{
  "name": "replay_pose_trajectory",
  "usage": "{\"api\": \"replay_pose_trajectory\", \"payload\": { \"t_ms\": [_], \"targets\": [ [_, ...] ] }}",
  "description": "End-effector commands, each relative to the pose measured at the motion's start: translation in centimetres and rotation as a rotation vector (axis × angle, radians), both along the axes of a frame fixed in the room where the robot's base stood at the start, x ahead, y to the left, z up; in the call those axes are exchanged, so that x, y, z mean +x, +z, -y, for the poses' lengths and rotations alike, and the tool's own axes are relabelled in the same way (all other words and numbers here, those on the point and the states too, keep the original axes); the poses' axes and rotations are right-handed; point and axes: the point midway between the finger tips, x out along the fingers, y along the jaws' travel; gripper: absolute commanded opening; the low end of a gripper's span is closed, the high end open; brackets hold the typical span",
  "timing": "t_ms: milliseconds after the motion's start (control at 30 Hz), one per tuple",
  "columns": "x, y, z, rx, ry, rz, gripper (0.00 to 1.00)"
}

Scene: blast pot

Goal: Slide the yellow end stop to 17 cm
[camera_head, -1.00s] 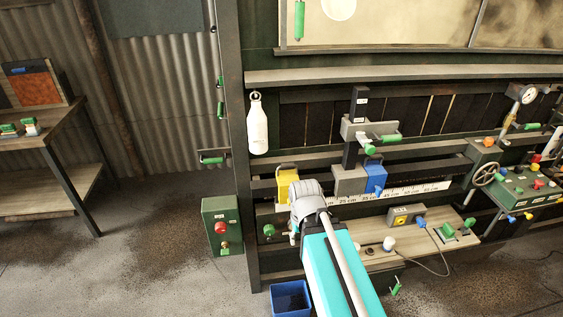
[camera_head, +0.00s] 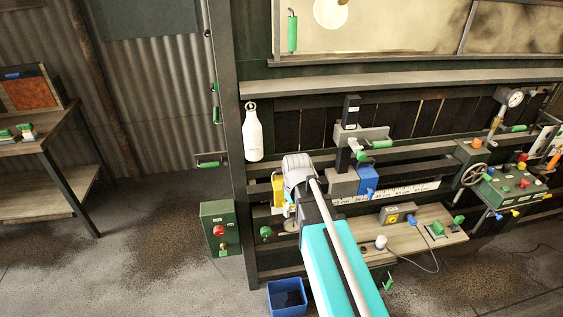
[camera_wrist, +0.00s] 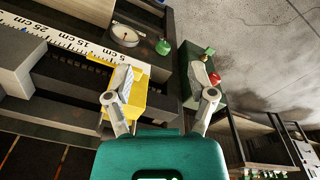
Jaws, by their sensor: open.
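The yellow end stop (camera_head: 278,188) sits at the left end of the rail in the head view, partly hidden by my wrist. In the wrist view the yellow end stop (camera_wrist: 133,100) is by the low end of the white scale (camera_wrist: 62,40), near its 5 cm mark. My gripper (camera_wrist: 158,78) is open. I cannot tell whether the finger touches the stop. In the head view my fingers are mostly hidden by my wrist.
A grey block (camera_head: 342,183) and a blue stop (camera_head: 368,180) stand farther right on the rail. A round dial (camera_wrist: 125,37) and green knob (camera_wrist: 163,47) are close to the stop. A green button box (camera_head: 220,228) stands left; a blue bin (camera_head: 287,297) is below.

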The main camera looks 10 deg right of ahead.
Motion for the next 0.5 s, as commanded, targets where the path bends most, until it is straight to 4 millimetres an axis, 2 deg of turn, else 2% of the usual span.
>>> {"api": "replay_pose_trajectory", "payload": {
  "t_ms": [33,500],
  "targets": [
    [2.0,2.1,0.0,-0.005,0.072,0.010,0.72],
    [14.0,10.9,-0.2,-0.091,0.793,0.095,0.72]
  ]
}}
